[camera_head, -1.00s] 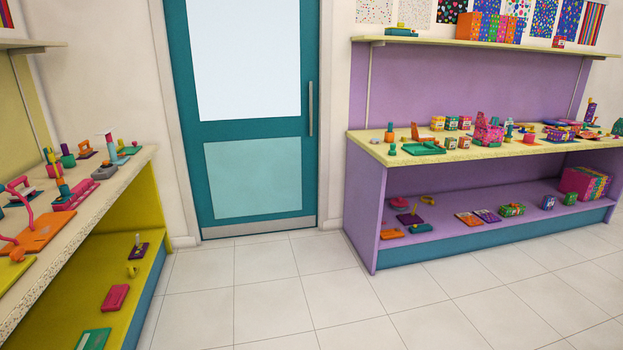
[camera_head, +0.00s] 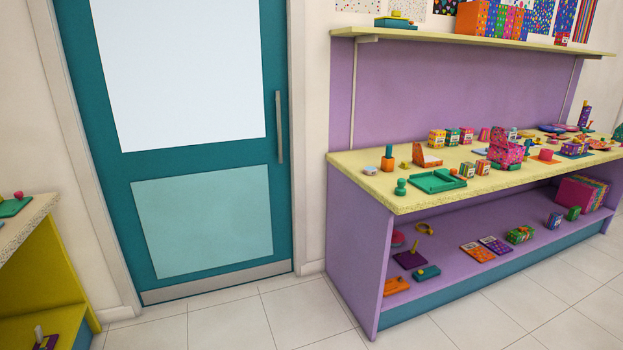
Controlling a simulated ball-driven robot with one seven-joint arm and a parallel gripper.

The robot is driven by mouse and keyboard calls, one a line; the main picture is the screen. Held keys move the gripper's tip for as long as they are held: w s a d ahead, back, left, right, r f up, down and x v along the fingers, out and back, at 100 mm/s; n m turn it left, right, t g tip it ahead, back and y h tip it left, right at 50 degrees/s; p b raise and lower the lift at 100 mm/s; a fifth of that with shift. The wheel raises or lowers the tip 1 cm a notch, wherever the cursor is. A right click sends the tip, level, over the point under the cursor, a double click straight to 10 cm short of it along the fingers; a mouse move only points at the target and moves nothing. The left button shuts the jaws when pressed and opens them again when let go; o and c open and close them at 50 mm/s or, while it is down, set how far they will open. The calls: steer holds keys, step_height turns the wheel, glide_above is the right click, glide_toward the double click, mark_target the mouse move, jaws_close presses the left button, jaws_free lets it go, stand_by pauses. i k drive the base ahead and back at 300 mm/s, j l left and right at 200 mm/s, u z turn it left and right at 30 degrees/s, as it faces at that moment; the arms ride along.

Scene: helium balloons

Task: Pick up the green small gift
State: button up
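Several small boxes stand on the speckled yellow top of the purple counter (camera_head: 375,187). Among them is a small green box (camera_head: 452,137), between a yellow-orange box (camera_head: 437,139) and a reddish box (camera_head: 466,136). On the lower purple shelf lie a green patterned box (camera_head: 519,235) and a smaller green item (camera_head: 573,213). I cannot tell for certain which of these is the green small gift. My gripper is not in view.
A teal door (camera_head: 200,180) stands left of the counter. A yellow shelf unit (camera_head: 45,275) is at the left edge. White tiled floor (camera_head: 260,320) is clear before the door and counter. A wall shelf (camera_head: 480,39) hangs above the counter.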

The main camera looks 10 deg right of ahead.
mark_target(466, 169)
steer(key=i+l+z, duration=0.15)
steer(key=i+z, duration=0.3)
steer(key=i, duration=0.2)
steer(key=i+z, duration=0.5)
steer(key=i, duration=0.15)
